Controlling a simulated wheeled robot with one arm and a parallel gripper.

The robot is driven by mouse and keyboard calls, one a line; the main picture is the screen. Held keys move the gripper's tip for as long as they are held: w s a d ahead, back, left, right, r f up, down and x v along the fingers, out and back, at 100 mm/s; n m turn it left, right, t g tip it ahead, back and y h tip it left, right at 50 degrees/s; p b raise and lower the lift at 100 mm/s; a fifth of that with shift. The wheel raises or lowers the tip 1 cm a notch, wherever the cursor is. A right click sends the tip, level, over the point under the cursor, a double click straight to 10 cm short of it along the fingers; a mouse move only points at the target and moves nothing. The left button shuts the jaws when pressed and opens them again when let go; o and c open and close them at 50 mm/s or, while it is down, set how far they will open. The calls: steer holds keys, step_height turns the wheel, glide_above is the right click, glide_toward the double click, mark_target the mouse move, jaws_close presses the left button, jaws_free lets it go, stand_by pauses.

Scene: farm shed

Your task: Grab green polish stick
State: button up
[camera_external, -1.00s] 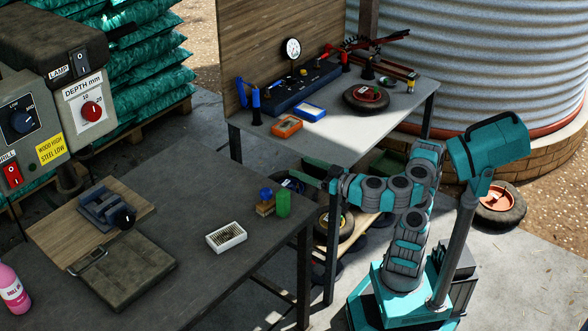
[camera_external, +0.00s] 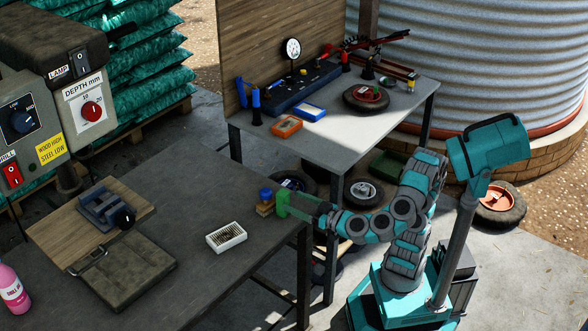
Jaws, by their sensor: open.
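The green polish stick (camera_external: 281,201) stands near the right edge of the dark workbench (camera_external: 190,215), touching or very close to a small brown block with a blue knob (camera_external: 265,198). My gripper (camera_external: 290,206) reaches in from the right, low over the bench edge, with its fingers at the stick. The fingers hide part of the stick. The jaws are open; whether they stand on both sides of the stick or only touch its near side is too small to tell.
A white box with dark contents (camera_external: 226,237) lies to the left of the stick. A vise on a wooden board (camera_external: 107,207), a dark folded pouch (camera_external: 122,268) and a pink bottle (camera_external: 13,287) are farther left. The bench between them is clear.

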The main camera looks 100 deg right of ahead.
mark_target(288, 199)
steer(key=shift+b+x, duration=0.5)
steer(key=shift+x, duration=2.1)
steer(key=shift+w+a+r, duration=0.1)
steer(key=shift+a+r, duration=0.05)
steer(key=shift+r, duration=0.05)
steer(key=shift+c, duration=0.2)
jaws_close()
